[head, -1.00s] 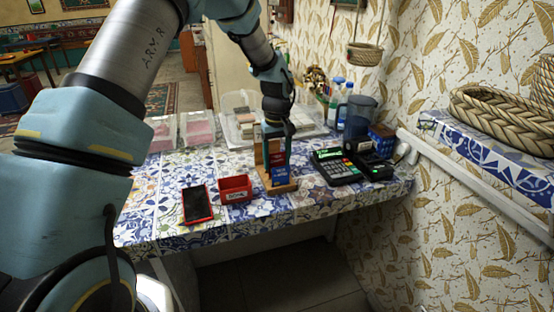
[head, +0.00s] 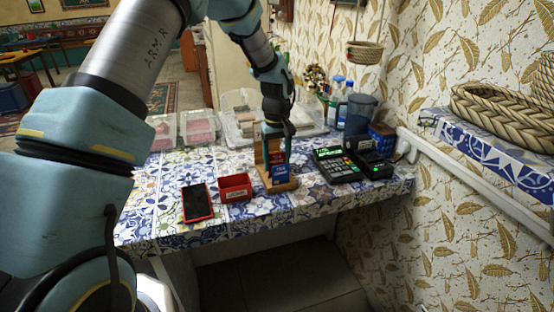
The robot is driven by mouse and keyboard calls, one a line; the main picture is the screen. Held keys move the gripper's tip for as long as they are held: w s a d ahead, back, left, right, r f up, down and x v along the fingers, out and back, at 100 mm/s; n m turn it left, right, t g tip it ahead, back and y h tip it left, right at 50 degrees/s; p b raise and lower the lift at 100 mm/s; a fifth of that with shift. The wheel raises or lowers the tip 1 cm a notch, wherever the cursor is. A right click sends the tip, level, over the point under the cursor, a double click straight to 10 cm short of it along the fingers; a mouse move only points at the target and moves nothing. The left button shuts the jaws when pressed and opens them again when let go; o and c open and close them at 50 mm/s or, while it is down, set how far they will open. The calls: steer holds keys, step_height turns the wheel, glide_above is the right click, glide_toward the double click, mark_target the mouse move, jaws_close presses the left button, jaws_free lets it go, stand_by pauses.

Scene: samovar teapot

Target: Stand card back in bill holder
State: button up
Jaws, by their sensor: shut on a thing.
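The wooden bill holder (head: 290,186) stands near the front edge of the tiled counter, with a flat base and an upright back. A card (head: 280,172), blue with a red part above it, is upright at the holder, just over or on its base. My gripper (head: 276,148) points down above the holder and is shut on the card's upper part. The fingertips are small and partly hidden by the dark wrist. I cannot tell whether the card's lower edge touches the holder.
A red box (head: 235,187) and a red-framed dark phone or tablet (head: 197,203) lie left of the holder. A card terminal (head: 337,165) and a dark grinder-like jar (head: 358,120) stand to the right. Clear plastic boxes (head: 198,127) and bottles (head: 338,98) stand behind.

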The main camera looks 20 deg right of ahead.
steer(key=shift+f, duration=0.55)
steer(key=o, duration=1.5)
steer(key=shift+r, duration=0.15)
steer(key=shift+r+p, duration=2.1)
steer(key=shift+r, duration=1.3)
